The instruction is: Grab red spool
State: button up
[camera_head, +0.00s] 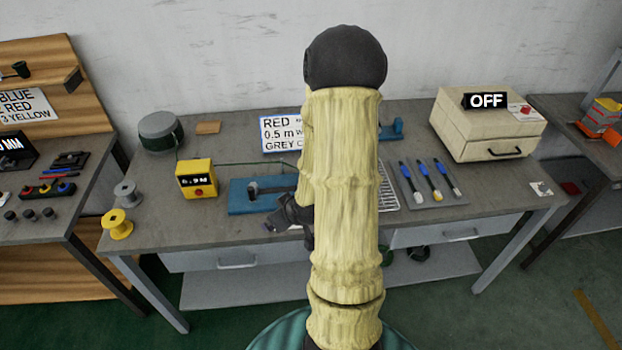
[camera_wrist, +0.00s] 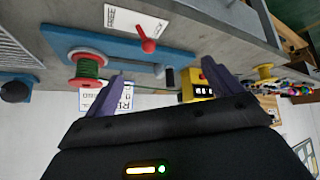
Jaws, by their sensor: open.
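A red spool (camera_wrist: 87,68) wound with green wire sits at one end of a blue fixture (camera_wrist: 130,45) in the wrist view. In the head view the fixture (camera_head: 245,197) is partly visible, but I cannot make out the spool there; my arm covers that area. My gripper (camera_wrist: 163,70) is open with nothing between its fingers. Its left finger appears just to the right of the spool in the wrist view, apparently apart from it. In the head view my gripper (camera_head: 287,214) is over the front of the bench, beside the fixture.
A yellow meter box (camera_head: 197,180) stands left of the fixture. A yellow spool (camera_head: 117,223) and a grey spool (camera_head: 128,193) stand at the bench's left edge. A red-handled lever (camera_wrist: 147,40) rises from the fixture. A tool mat (camera_head: 432,190) and beige box (camera_head: 487,125) lie right.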

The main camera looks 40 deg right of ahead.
jog(key=s+d+m+t+h, duration=0.2)
jog(key=d+t, duration=0.1)
jog(key=d, duration=0.3)
jog(key=s+d+f+m+t+h, duration=0.1)
jog(key=s+d+m+t+h, duration=0.1)
jog(key=d, duration=0.4)
jog(key=shift+d+f+m+t+h, duration=0.2)
jog(key=shift+m+t+h, duration=0.3)
jog(key=shift+t, duration=0.5)
jog(key=shift+b, duration=0.3)
jog(key=b+x, duration=0.2)
jog(key=b, duration=0.2)
jog(key=b+x, duration=0.2)
jog(key=b, duration=0.2)
jog(key=shift+d+f+b, duration=0.25)
jog(key=shift+b, duration=0.1)
jog(key=shift+w+b, duration=0.25)
jog(key=shift+b, duration=0.8)
